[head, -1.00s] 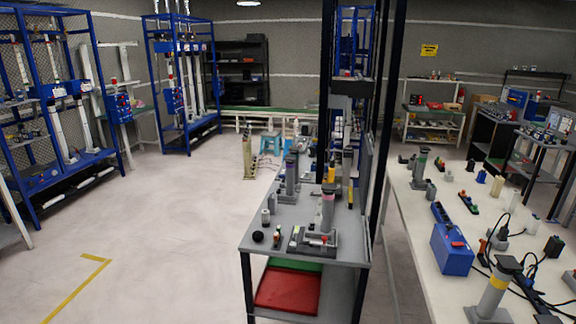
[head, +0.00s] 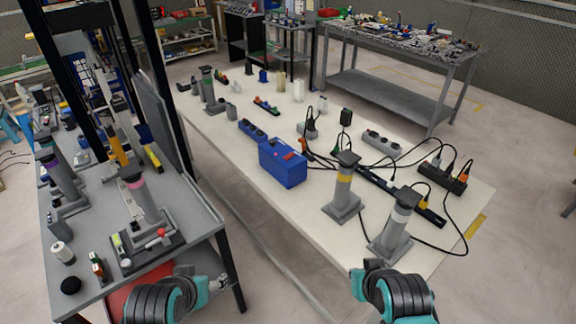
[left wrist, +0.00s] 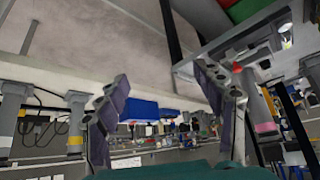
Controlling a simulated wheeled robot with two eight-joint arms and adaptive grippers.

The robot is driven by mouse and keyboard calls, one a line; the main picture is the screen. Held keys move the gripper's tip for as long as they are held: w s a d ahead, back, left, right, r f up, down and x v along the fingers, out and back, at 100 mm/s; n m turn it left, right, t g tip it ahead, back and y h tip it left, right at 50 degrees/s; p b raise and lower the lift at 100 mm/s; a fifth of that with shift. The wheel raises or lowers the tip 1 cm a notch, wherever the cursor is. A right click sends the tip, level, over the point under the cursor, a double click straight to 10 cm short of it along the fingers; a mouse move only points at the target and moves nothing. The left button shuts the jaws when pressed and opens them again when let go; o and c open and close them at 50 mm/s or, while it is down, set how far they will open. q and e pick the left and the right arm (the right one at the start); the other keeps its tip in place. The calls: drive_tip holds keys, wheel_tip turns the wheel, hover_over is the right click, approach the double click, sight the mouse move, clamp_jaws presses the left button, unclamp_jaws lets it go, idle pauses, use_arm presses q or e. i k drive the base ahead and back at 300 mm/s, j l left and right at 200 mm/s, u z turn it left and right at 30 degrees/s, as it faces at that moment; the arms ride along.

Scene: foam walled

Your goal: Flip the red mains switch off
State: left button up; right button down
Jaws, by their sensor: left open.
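A blue box (head: 283,162) stands on the long white table and carries a small red piece (head: 289,156) on its top, which looks like the red switch; its on or off position is too small to tell. The blue box also shows in the left wrist view (left wrist: 140,110), beyond the fingers, without the red piece discernible. My left gripper (left wrist: 165,80) is open and empty, its two fingers spread apart and not touching the box. In the head view my left arm is at the bottom left, in front of the grey bench.
Yellow-banded (head: 344,188) and white-banded (head: 392,228) columns stand right of the box, with black cables and a power strip (head: 443,178). A grey bench (head: 95,205) on the left holds a pink-banded column (head: 139,205). The table's near left part is bare.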

sight(290, 156)
drive_tip(key=i+j+z, duration=0.55)
drive_tip(key=i+j, duration=0.25)
drive_tip(key=j, duration=0.15)
